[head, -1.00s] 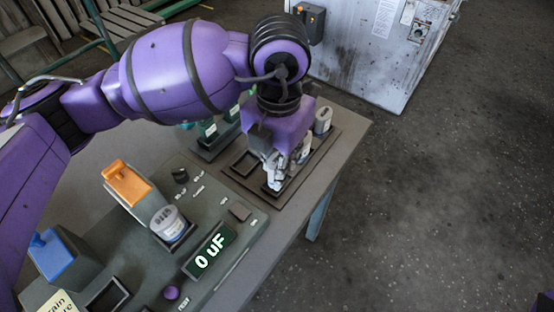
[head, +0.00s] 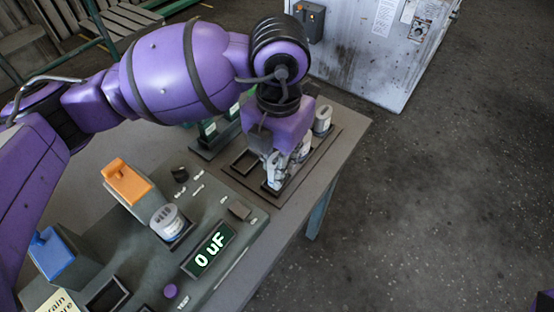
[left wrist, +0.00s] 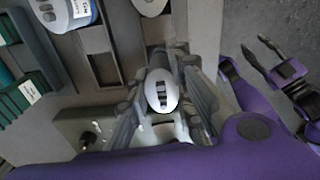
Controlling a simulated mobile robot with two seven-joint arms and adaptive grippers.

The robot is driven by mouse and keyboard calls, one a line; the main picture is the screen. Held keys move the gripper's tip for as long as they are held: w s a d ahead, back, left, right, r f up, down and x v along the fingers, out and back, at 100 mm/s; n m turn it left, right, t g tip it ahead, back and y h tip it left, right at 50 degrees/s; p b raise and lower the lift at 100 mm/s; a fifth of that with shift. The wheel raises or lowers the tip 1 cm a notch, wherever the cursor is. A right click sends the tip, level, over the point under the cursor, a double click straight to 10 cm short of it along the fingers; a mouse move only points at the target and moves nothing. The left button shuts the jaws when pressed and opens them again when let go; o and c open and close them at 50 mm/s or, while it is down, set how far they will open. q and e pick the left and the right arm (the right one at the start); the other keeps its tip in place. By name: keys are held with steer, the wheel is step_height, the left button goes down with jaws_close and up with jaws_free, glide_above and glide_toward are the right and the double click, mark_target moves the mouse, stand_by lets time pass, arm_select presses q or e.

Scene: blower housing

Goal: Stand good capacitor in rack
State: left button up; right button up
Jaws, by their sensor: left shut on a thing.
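My left gripper (head: 280,172) points down over the front part of the dark rack (head: 244,166) at the right of the table. It is shut on a pale capacitor (left wrist: 162,92) with dark terminals on its oval top. The fingers hide its base, so I cannot tell whether it touches the rack floor. Another capacitor (head: 322,119) stands at the rack's back right. A blue-labelled capacitor (left wrist: 66,14) shows at the upper left of the left wrist view. One more capacitor (head: 169,223) sits on the tester. My right gripper (left wrist: 258,53) looks open and empty, away from the table.
An orange block (head: 126,180) and a blue block (head: 51,253) stand on the tester. The table's right edge is close to the rack, with open floor beyond.

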arm_select(q)
steer(key=shift+f+b, duration=0.4)
steer(key=shift+f, duration=0.45)
steer(key=o, duration=1)
steer(key=shift+o, duration=0.2)
step_height(320, 180, up, 12)
steer(key=shift+d+r, duration=0.1)
